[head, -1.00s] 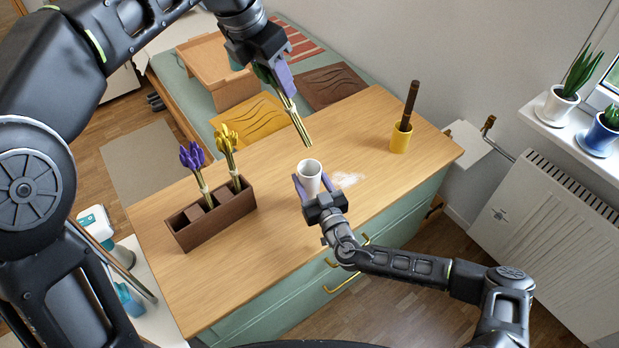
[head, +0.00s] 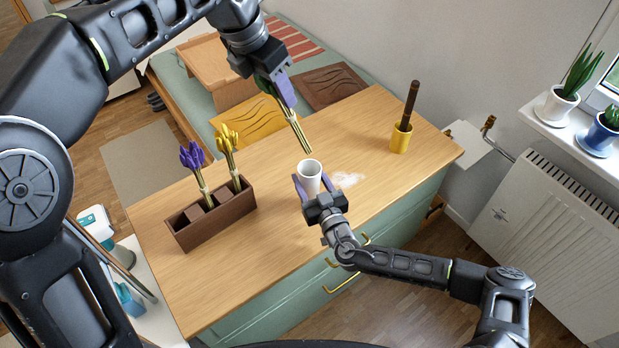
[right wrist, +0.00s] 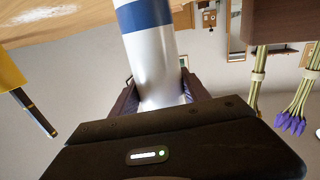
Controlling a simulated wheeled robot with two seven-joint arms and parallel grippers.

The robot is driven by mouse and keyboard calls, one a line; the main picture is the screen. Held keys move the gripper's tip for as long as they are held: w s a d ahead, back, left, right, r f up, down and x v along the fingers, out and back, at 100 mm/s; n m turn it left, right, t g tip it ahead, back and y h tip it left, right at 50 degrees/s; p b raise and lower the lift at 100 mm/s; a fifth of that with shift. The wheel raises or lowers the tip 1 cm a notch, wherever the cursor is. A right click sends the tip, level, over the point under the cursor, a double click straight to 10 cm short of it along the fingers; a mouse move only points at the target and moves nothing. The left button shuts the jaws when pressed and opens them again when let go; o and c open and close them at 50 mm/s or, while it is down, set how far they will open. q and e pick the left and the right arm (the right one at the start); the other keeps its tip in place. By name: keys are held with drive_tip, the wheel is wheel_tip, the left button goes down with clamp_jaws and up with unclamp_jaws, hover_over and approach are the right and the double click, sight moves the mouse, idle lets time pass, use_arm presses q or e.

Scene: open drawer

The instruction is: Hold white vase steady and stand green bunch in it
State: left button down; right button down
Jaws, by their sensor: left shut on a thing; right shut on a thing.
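The white vase (head: 310,173) stands on the wooden top near its front edge. It also shows in the right wrist view (right wrist: 152,62), with a blue band. My right gripper (head: 309,186) is shut around it, a finger on either side. My left gripper (head: 277,92) is shut on the green bunch (head: 297,130), mostly hidden by the fingers. Its pale stems slant down to the right, and their lower ends are just above the vase's mouth, apart from it in the head view. The left gripper is above and behind the vase.
A brown divided box (head: 218,217) at left holds a purple bunch (head: 193,160) and a yellow bunch (head: 228,140). A yellow cup (head: 400,139) with a dark brown stick stands at the back right. A whitish patch (head: 347,180) lies beside the vase. The front left of the top is clear.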

use_arm(q)
wheel_tip(320, 180, down, 10)
drive_tip(key=shift+f, duration=0.2)
drive_tip(key=c, duration=0.7)
unclamp_jaws()
idle(0.3)
drive_tip(key=v, duration=1.2)
idle(0.3)
use_arm(e)
drive_tip(key=shift+c, duration=2.3)
unclamp_jaws()
